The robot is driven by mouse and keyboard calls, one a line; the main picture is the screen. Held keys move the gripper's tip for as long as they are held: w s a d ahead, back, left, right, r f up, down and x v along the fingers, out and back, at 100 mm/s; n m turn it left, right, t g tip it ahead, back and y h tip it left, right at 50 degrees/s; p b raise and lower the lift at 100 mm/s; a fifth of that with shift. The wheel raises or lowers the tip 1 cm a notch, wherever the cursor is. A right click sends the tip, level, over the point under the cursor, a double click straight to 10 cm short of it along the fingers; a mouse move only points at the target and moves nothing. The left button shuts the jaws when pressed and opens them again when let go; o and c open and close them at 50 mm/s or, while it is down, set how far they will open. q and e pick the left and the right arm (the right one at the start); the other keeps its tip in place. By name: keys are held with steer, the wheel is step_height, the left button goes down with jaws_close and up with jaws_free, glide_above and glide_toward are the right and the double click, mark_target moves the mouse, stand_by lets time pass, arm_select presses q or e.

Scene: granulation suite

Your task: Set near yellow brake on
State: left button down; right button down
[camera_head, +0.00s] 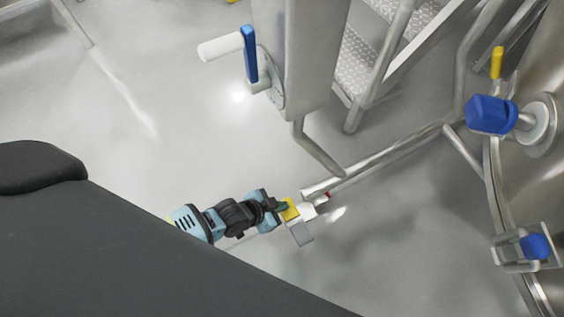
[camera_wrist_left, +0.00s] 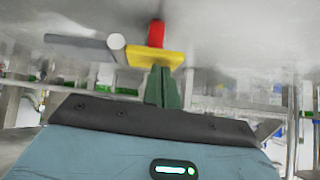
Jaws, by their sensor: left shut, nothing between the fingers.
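The near yellow brake (camera_head: 291,210) is a small yellow pedal at the end of a steel frame tube low near the floor. In the left wrist view the yellow pedal (camera_wrist_left: 156,57) lies across the top of my fingertips, with a red piece (camera_wrist_left: 156,33) beyond it. My left gripper (camera_head: 281,206) is shut and empty, its dark green fingertips at the pedal's edge; in the wrist view the fingers (camera_wrist_left: 163,84) show closed together. I cannot tell whether they touch or press it. My right gripper is not in view.
A white part and a grey plate (camera_head: 301,233) sit beside the pedal. The steel tube (camera_head: 400,148) runs up to the right. A column with a blue lever (camera_head: 250,54), steps (camera_head: 368,60) and blue knobs (camera_head: 490,114) stand behind. Floor at left is clear.

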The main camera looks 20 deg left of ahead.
arm_select(q)
steer(key=shift+w+a+f+b, duration=0.2)
steer(key=shift+f+b, duration=0.1)
steer(key=shift+f, duration=0.25)
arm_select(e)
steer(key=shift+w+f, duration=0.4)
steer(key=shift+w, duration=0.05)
arm_select(q)
steer(key=shift+f, duration=0.2)
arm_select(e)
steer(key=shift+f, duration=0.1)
arm_select(q)
steer(key=shift+a, duration=0.1)
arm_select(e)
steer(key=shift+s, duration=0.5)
